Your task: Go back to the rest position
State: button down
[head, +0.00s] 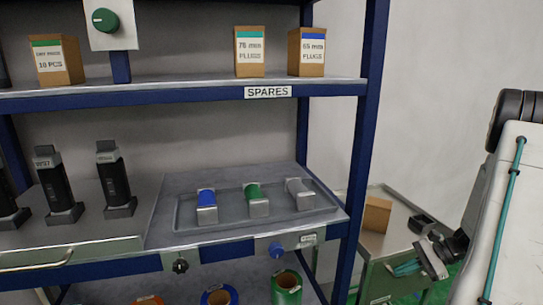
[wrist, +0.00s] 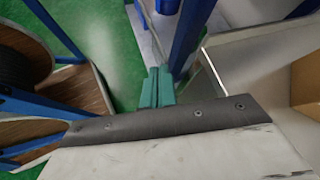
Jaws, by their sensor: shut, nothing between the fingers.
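My gripper (head: 407,268) shows at the lower right of the head view, beside the shelf rack and over the side of a small metal cart. Its teal fingers also show in the wrist view (wrist: 156,88), pressed together with nothing between them. Part of my arm fills the right edge of the head view.
A blue shelf rack (head: 367,120) stands left of my gripper. A grey tray (head: 235,230) on it holds blue, green and grey pieces. The metal cart (head: 385,243) bears a cardboard box (head: 376,214). Green floor (wrist: 112,40) shows in the wrist view, with a wooden-based reel at left.

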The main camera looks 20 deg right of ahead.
jog(key=s+a+r+n+g+h, duration=0.1)
jog(key=a+r+n+g+h, duration=0.1)
jog(key=a+r+n+g, duration=0.45)
jog(key=s+a+r+n+g+h, duration=0.15)
jog(key=a+r+n, duration=0.25)
jog(key=a+r, duration=0.65)
jog(key=s+a+r+n+t+h, duration=0.1)
jog(key=s+a+r+n+h, duration=0.2)
jog(key=s+a+r+n, duration=0.2)
jog(key=s+a+r+n+t+h, duration=0.2)
jog(key=s+a+r+n, duration=0.3)
jog(key=a, duration=0.7)
jog(key=shift+a+t+h, duration=0.25)
jog(key=shift+t+h, duration=0.05)
jog(key=shift+h, duration=0.35)
